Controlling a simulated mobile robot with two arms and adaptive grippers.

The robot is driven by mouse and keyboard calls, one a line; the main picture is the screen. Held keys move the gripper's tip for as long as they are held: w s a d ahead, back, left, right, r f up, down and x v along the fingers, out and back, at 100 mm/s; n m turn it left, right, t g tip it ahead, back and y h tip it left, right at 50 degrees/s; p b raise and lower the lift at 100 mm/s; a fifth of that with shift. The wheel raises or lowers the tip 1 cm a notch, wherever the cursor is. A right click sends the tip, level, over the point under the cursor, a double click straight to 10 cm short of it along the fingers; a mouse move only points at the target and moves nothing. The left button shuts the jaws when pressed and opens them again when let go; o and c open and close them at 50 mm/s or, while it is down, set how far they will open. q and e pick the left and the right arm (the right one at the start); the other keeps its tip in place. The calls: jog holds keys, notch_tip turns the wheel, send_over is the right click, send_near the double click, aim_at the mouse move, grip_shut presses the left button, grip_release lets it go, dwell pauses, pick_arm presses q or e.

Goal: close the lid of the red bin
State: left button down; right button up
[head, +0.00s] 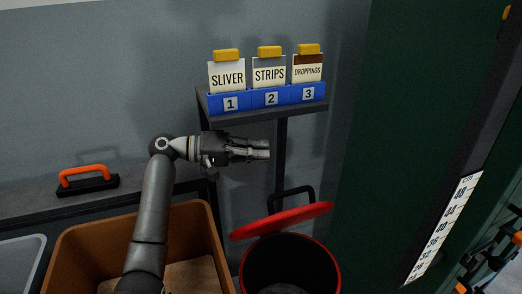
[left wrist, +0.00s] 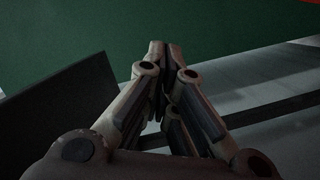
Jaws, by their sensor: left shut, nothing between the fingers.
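The red bin (head: 335,272) stands on the floor at the bottom centre of the head view, with its dark inside showing. Its red lid (head: 300,216) is tilted open behind the opening, and a black loop handle (head: 291,191) stands up behind the lid. My left gripper (head: 268,149) is shut and empty, pointing right, above and behind the lid and apart from it. In the left wrist view its fingertips (left wrist: 165,45) meet, and a small red patch shows at the top right corner. My right gripper is not in view.
A dark shelf (head: 262,116) with blue numbered holders and labelled cards is just above my left gripper. A brown crate (head: 75,245) stands left of the bin. A brush with an orange handle (head: 84,171) lies on the bench. A green panel (head: 395,90) rises at right.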

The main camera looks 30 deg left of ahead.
pick_arm(q)
jog(key=v, duration=1.1)
jog(key=shift+a, duration=0.2)
